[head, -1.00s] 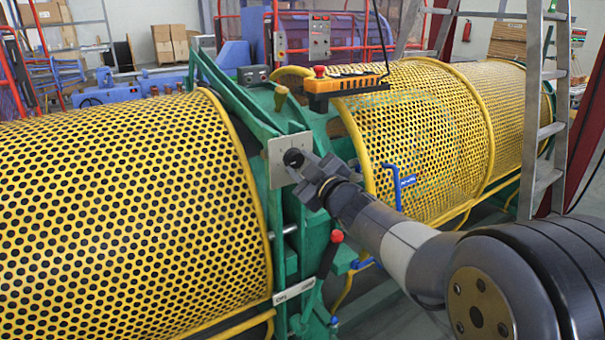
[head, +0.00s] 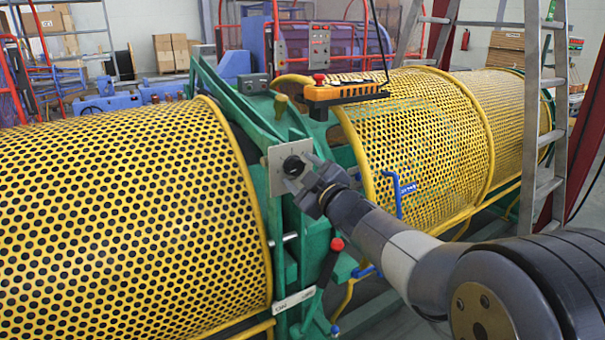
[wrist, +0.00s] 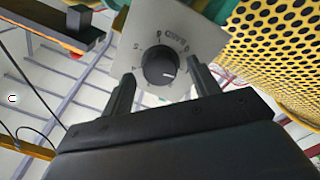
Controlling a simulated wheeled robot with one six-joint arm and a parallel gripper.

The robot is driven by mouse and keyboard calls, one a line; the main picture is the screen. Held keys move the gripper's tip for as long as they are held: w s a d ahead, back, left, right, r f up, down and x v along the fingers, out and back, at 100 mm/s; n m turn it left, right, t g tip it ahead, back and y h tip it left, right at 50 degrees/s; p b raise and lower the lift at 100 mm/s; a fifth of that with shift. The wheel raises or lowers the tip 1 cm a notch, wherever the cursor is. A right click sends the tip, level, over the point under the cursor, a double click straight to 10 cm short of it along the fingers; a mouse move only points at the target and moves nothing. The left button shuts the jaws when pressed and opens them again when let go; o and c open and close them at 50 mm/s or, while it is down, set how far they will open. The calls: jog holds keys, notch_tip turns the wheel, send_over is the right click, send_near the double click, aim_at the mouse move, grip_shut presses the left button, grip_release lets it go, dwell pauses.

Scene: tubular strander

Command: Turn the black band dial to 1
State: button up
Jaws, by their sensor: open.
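The black band dial (wrist: 159,66) is a round knob on a pale square plate (wrist: 205,32) with printed digits and the word BAND. Its white mark points right in the wrist view, towards the right finger; which digit it meets I cannot tell. In the head view the dial (head: 293,166) sits on the plate (head: 274,172) at the green frame. My gripper (wrist: 160,70) is open, with one finger on each side of the dial. In the head view my gripper (head: 303,174) is close in front of the plate. Whether the fingers touch the dial is unclear.
Yellow perforated guards stand left (head: 110,210) and right (head: 420,140) of the green frame. A red-knobbed lever (head: 337,244) is below my gripper. An orange control box (head: 345,92) hangs above, and a ladder (head: 548,130) stands at the right.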

jog(key=v, duration=1.1)
jog(key=shift+w+a, duration=0.1)
jog(key=x, duration=1)
jog(key=shift+w+a, duration=0.15)
jog(key=shift+w, duration=0.15)
